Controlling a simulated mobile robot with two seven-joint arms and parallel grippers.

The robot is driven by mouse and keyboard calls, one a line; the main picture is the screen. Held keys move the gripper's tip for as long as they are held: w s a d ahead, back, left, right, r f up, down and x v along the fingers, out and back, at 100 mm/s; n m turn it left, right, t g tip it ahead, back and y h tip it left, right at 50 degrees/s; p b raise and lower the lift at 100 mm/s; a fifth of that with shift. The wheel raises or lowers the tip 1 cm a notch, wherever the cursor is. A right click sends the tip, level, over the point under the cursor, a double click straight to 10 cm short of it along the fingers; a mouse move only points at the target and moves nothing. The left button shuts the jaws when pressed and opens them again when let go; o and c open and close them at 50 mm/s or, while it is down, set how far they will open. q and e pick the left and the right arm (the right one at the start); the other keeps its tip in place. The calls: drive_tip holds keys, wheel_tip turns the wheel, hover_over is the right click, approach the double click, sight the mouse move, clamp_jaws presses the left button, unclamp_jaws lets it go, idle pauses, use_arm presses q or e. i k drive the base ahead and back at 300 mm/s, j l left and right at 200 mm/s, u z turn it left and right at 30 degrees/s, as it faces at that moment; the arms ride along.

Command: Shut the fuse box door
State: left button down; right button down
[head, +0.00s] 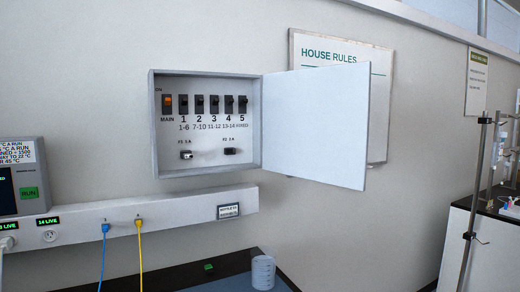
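The grey fuse box (205,170) hangs on the wall left of the picture's middle. Its door (315,125) is hinged on the box's right side and stands wide open, swung out to the right. Inside the box I see an orange main switch (168,102), a row of several black breakers (214,103) with numbers, and two small parts below them. The door covers part of the sign behind it. Neither of my grippers shows in the head view.
A grey wall trunking (180,208) with blue and yellow cables runs below the box. A dark bench (170,278) with a pale cylindrical stack (263,272) lies lower. A House Rules board (378,85) hangs behind the door. A screen unit (22,180) stands left, a metal stand (470,210) right.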

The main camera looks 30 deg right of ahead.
sight(316, 120)
drive_tip(key=i+l+u, duration=0.25)
drive_tip(key=l, duration=0.75)
drive_tip(key=l+u, duration=0.2)
drive_tip(key=l, duration=0.85)
drive_tip(key=l+u, duration=0.25)
drive_tip(key=l, duration=0.8)
drive_tip(key=k+l+u, duration=0.2)
drive_tip(key=l, duration=0.8)
drive_tip(key=i+j+u, duration=0.15)
drive_tip(key=j, duration=0.2)
